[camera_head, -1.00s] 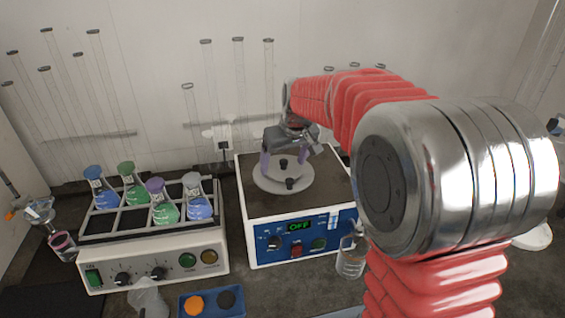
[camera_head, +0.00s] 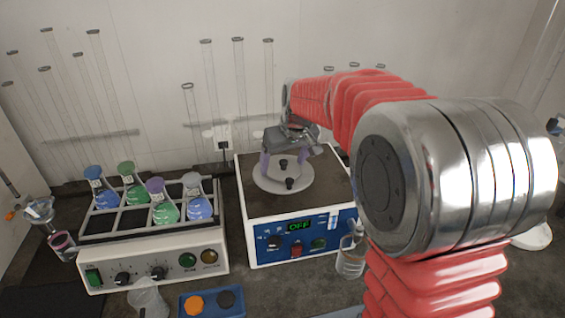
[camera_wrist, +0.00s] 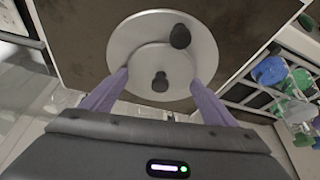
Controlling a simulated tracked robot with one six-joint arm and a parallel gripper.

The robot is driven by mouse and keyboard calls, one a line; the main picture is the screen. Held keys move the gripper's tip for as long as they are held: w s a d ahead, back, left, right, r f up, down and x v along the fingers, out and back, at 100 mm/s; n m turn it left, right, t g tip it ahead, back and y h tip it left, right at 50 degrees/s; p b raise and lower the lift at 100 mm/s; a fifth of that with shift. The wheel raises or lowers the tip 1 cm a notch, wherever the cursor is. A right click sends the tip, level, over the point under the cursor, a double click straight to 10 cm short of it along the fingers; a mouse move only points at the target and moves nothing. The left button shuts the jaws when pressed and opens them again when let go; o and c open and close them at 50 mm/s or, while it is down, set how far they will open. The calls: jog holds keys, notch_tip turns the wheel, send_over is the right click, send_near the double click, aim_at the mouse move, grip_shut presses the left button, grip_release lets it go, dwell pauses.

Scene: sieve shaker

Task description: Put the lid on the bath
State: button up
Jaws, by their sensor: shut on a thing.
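The bath (camera_head: 300,243) is a white box with a blue front panel, a display reading OFF and a dark brown top. A pale grey round disc with two black knobs shows on its top. In the wrist view, a smaller inner disc, the lid (camera_wrist: 150,58), sits within a wider grey ring (camera_wrist: 122,45), with one knob on each. My gripper (camera_head: 284,166) is over the bath top, pointing down. Its purple fingers (camera_wrist: 160,88) are shut on opposite edges of the lid. I cannot tell whether the lid touches the ring.
Left of the bath stands a rack (camera_head: 153,258) with several coloured flasks and a control panel. A clear bottle (camera_head: 350,260) stands near the bath's right front corner. A blue tray (camera_head: 212,308) with orange and black caps lies in front. Tall glass tubes line the back wall.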

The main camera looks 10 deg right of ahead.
jog(key=shift+s+f, duration=0.25)
jog(key=shift+f, duration=0.45)
dwell(1.1)
jog(key=o, duration=1.1)
jog(key=shift+a+r, duration=0.1)
jog(key=shift+r, duration=0.05)
jog(key=shift+w+r, duration=0.2)
jog(key=shift+r, duration=2.9)
